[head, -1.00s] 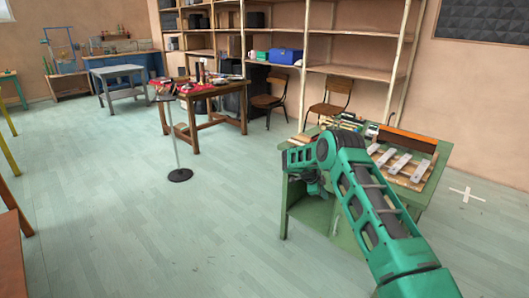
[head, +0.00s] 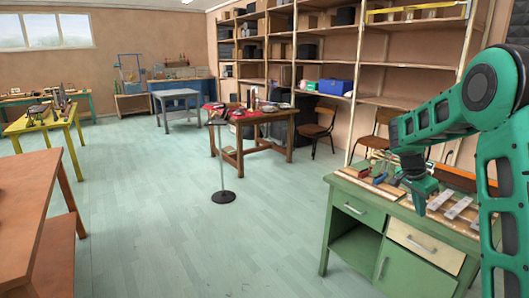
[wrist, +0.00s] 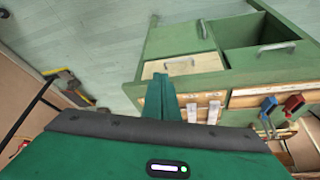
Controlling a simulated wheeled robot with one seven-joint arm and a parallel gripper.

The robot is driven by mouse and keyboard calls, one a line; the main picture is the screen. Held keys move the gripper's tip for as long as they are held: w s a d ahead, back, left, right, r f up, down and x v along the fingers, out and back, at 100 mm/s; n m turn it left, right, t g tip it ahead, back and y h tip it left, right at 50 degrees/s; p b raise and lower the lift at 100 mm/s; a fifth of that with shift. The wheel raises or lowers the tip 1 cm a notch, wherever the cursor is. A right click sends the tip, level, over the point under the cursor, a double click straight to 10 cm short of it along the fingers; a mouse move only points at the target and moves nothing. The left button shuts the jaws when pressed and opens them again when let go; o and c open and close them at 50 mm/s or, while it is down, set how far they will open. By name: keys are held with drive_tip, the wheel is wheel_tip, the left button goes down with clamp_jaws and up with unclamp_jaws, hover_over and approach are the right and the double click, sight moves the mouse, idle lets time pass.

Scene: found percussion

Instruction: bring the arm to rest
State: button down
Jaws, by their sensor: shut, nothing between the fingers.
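My arm (head: 436,118) is teal green, raised and bent at the right of the head view. My gripper (head: 421,207) hangs down at its end, over the green workbench (head: 357,238). Its fingers are together with nothing between them. In the wrist view my gripper (wrist: 160,95) shows its closed fingers in front of the bench's drawers. I cannot tell from these views exactly how far the fingertips are above the bench top.
Grey metal bars (head: 459,208) lie on the workbench beside my gripper. A blue clamp (wrist: 268,106) and a red clamp (wrist: 293,104) are on it too. A black-based stand (head: 222,197) and a red-topped table (head: 238,135) are further left. The floor between is clear.

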drive_tip(key=s+a+r+n+g+y, duration=0.1)
drive_tip(key=s+a+r+n+y, duration=0.15)
drive_tip(key=s, duration=1.35)
drive_tip(key=s+a+r+n+y, duration=0.1)
drive_tip(key=s+a+r+n, duration=0.25)
drive_tip(key=s, duration=1.15)
drive_tip(key=s+a+f+n, duration=0.1)
drive_tip(key=s+a, duration=0.1)
drive_tip(key=s, duration=0.3)
drive_tip(key=s+a+f+n+y, duration=0.1)
drive_tip(key=s+a+n, duration=0.1)
drive_tip(key=s, duration=0.4)
drive_tip(key=shift+s+a+f, duration=0.25)
drive_tip(key=shift+f, duration=0.05)
drive_tip(key=shift+y, duration=0.25)
